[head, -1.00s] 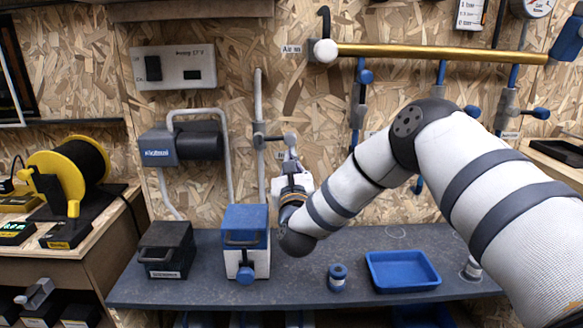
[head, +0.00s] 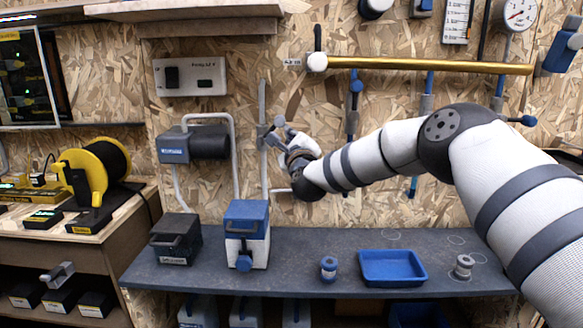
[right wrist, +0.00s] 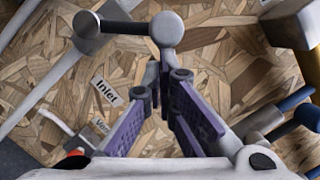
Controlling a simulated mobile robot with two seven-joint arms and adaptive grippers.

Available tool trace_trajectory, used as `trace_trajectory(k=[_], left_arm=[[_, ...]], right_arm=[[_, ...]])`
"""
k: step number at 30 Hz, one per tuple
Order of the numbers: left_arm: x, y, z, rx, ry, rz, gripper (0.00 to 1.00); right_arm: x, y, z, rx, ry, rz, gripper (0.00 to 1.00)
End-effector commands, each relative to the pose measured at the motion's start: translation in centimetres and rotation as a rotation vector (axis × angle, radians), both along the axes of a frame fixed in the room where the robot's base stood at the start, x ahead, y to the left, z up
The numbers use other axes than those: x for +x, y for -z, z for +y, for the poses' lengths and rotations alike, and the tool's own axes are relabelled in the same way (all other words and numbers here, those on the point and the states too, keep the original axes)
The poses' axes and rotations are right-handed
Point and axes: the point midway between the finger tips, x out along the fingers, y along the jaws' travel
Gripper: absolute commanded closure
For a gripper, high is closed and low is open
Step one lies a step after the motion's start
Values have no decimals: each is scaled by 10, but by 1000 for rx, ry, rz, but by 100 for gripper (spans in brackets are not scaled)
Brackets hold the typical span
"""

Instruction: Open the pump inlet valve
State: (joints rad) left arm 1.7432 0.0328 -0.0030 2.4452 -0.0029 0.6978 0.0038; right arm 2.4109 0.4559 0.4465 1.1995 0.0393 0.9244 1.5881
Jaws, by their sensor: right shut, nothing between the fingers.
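The inlet valve (head: 263,137) sits on a grey vertical pipe left of my right arm. Its dark lever with a round grey knob (head: 279,120) slants up and to the right. In the right wrist view the valve body (right wrist: 87,24) is at the top left, its lever ends in the knob (right wrist: 165,28), and a tilted "Inlet" label (right wrist: 104,90) is on the wall. My right gripper (right wrist: 164,80) is shut and empty, its tips just below the knob in that view; I cannot tell whether they touch it. In the head view the right gripper (head: 288,138) is beside the lever. My left gripper is out of view.
A blue-and-black unit (head: 195,145) hangs on the wall to the left. The bench (head: 330,245) below carries a dark box (head: 175,240), a blue-and-white box (head: 246,235) and a blue tray (head: 392,268). A brass pipe (head: 430,65) runs above my arm.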

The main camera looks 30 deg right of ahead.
Motion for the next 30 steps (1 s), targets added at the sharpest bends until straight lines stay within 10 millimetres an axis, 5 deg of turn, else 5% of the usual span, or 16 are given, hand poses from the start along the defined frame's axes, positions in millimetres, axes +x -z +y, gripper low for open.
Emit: trace_trajectory(k=[18, 30], left_arm=[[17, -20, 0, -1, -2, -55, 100], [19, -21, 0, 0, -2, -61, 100]], right_arm=[[20, -41, 21, -446, 0, 267, 100], [25, -46, 28, -479, 1, 292, 100]])
